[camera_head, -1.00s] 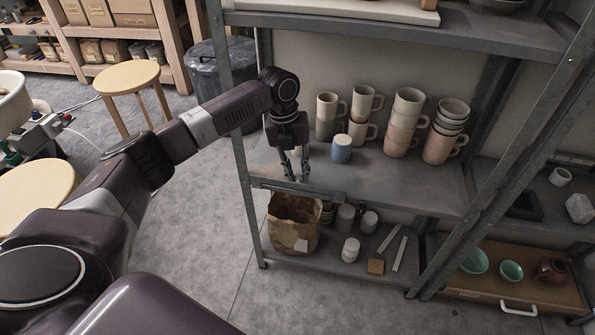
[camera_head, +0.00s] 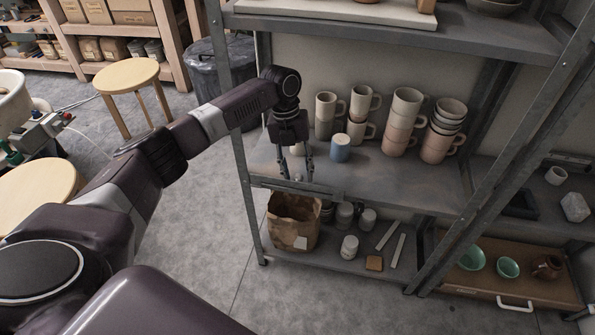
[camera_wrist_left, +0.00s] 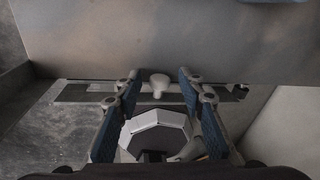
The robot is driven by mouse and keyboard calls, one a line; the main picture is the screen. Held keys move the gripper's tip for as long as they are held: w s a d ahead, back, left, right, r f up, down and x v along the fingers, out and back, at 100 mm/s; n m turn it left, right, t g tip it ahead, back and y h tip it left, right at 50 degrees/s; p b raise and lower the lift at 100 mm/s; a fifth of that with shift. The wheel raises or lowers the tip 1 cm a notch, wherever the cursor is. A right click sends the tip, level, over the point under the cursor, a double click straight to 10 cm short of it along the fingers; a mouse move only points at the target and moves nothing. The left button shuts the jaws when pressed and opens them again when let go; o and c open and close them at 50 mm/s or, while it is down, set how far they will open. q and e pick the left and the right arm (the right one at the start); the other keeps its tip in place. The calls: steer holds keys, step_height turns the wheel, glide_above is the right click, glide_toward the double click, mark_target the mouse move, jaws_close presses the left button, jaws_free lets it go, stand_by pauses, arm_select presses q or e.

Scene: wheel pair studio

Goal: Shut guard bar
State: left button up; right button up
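The guard bar (camera_head: 328,193) is a thin grey bar along the front edge of the middle shelf, at its left part. In the left wrist view the bar (camera_wrist_left: 72,93) runs across the picture, with a pale rounded knob (camera_wrist_left: 160,83) at its middle. My left gripper (camera_head: 297,177) points down at the shelf's front edge by the bar. Its fingers are spread and empty; in the left wrist view the gripper (camera_wrist_left: 159,77) has one finger on each side of the knob. I cannot tell if they touch the bar. My right gripper is not in view.
A blue-grey cup (camera_head: 340,152) and stacked mugs (camera_head: 404,118) stand on the middle shelf (camera_head: 400,185) behind the gripper. A paper bag (camera_head: 293,222) and several jars are below. A metal post (camera_head: 232,130) rises left of the gripper. The shelf's right front is clear.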

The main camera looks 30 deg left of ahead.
arm_select(q)
step_height(320, 180, up, 7)
steer(key=a, duration=0.1)
steer(key=shift+w+a+r, duration=0.15)
steer(key=shift+a+r, duration=0.05)
stand_by(0.7)
